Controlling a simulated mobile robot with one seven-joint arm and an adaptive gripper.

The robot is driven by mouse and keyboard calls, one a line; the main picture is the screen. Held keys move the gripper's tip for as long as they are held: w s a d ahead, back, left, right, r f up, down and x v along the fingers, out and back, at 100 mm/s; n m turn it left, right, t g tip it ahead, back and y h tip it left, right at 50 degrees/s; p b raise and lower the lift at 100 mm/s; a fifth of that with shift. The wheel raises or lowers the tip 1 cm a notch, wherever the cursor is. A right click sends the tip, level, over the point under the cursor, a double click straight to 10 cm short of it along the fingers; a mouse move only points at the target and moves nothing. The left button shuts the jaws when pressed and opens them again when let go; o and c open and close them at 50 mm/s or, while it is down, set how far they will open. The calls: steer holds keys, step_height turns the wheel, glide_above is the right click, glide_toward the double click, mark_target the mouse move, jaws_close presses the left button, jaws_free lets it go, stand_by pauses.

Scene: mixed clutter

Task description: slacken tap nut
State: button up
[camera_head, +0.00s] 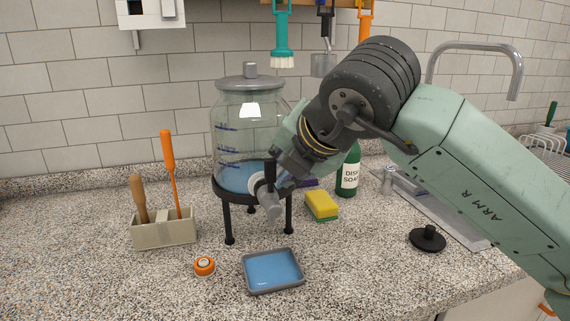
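A lidded glass jar (227,140) with blue liquid at its bottom stands on a black stand (229,215) on the counter. A grey tap (271,207) sticks out from the low front of the jar. A pale ring (256,183) shows around the tap's root; I cannot tell for sure whether it is the nut. My gripper (279,181) comes from the upper right, with its fingers at the tap. The fingers are small and overlap the tap, so their opening and any contact are unclear. My arm hides the jar's right side.
A grey-rimmed tray (273,287) with a blue inside lies below and in front of the tap. Near it are an orange-and-white round piece (204,266), a tool holder (163,232), a sponge (321,206), a dish soap bottle (349,178) and a black plug (427,239).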

stand_by(0.4)
steer(key=v, duration=0.8)
